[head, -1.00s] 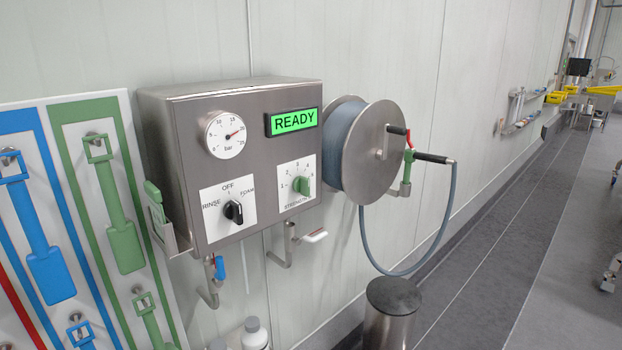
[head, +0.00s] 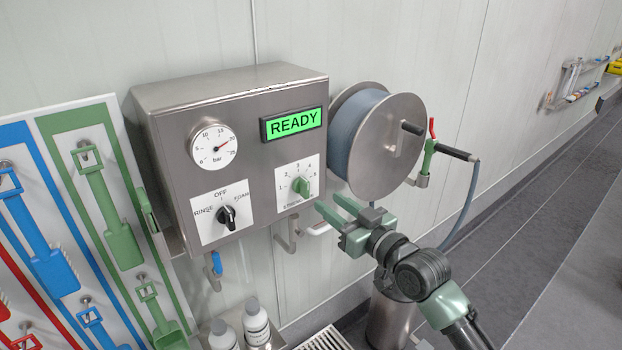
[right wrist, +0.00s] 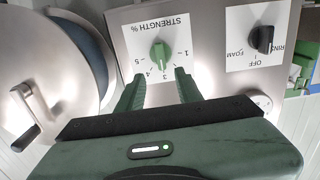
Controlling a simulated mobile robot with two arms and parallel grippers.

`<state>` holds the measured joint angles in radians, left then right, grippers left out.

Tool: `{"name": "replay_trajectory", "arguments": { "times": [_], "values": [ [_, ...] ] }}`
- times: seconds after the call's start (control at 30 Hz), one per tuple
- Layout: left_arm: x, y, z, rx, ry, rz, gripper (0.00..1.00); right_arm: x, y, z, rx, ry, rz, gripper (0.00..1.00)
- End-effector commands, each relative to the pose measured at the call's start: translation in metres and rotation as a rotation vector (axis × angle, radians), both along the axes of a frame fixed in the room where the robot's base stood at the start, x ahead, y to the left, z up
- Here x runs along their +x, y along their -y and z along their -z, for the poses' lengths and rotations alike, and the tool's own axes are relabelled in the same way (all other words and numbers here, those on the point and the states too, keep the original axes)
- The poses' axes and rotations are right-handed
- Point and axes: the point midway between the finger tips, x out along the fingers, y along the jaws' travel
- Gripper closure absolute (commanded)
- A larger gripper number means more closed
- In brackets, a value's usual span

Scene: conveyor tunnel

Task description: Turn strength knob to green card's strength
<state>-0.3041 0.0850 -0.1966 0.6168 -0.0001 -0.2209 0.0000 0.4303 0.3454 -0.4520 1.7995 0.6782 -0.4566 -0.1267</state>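The green strength knob (head: 301,186) sits on a white dial plate (head: 284,199) on the steel control box (head: 178,130). It also shows upside down in the right wrist view (right wrist: 160,55); its exact setting is hard to read. My right gripper (head: 328,202) is open and empty, in front of and below the knob. In the right wrist view, its fingers (right wrist: 159,77) are apart, pointing toward the knob without gripping it. A flat green item (head: 147,208) is in a holder on the box's left side; I cannot tell whether it is the green card. My left gripper is out of view.
A black mode knob (head: 227,216) is left of the strength dial. The display (head: 293,124) reads READY. A hose reel (head: 385,147) stands close on the right. A tool board (head: 70,165) is at left, and bottles (head: 256,318) stand below the box.

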Motion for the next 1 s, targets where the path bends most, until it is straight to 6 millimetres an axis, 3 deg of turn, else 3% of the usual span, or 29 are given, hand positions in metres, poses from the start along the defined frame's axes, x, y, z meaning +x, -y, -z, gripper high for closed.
{"name": "replay_trajectory", "arguments": {
  "times": [0.1,0.6,0.97,1.0],
  "values": [
    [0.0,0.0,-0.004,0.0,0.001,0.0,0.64,0.004,-0.008,-0.01,0.002,0.012,-0.011,0.65],
    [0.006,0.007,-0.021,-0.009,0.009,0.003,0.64,0.056,-0.045,-0.008,0.003,0.009,-0.009,0.65],
    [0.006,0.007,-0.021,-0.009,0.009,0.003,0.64,0.061,-0.048,-0.007,0.002,0.011,-0.008,0.65],
    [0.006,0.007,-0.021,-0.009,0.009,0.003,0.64,0.061,-0.048,-0.007,0.002,0.011,-0.008,0.7]
  ]
}}
